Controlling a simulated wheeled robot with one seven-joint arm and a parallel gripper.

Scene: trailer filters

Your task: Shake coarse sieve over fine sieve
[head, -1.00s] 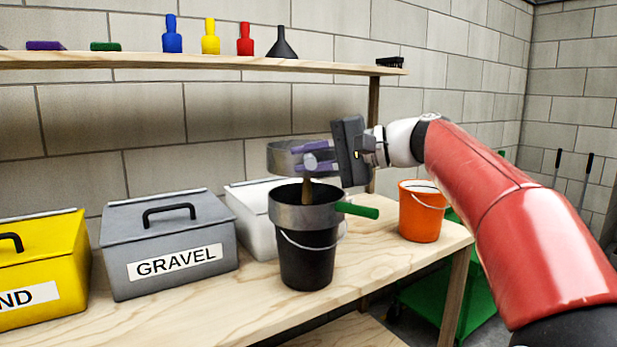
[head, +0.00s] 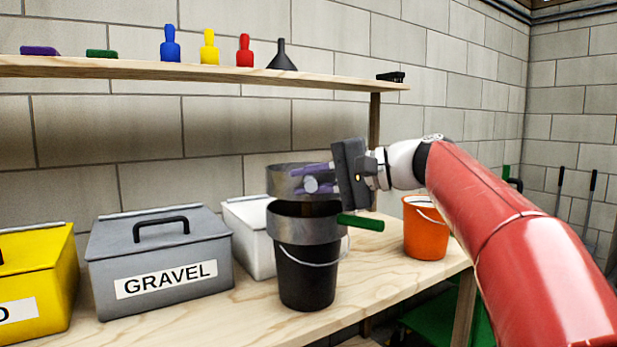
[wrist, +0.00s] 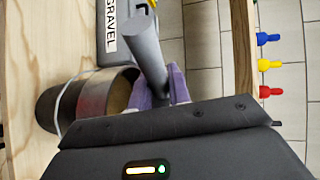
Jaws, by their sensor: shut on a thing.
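My gripper (head: 314,182) has purple fingers and is shut on a grey round handle of the coarse sieve (head: 284,183), a grey metal ring. The coarse sieve is held just above the fine sieve (head: 305,227), a grey ring with a green handle (head: 360,222) pointing right. The fine sieve sits on top of a black bucket (head: 307,280) with a wire bail. A little brown material shows between the two rings. In the wrist view the grey handle (wrist: 147,52) runs between the purple fingers (wrist: 160,92). The meshes of both sieves are hidden.
A grey GRAVEL box (head: 160,255), a yellow box (head: 38,280) and a white box (head: 247,235) stand left of and behind the bucket. An orange bucket (head: 425,232) stands right. A shelf (head: 190,70) with small bottles and a funnel (head: 282,56) runs above.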

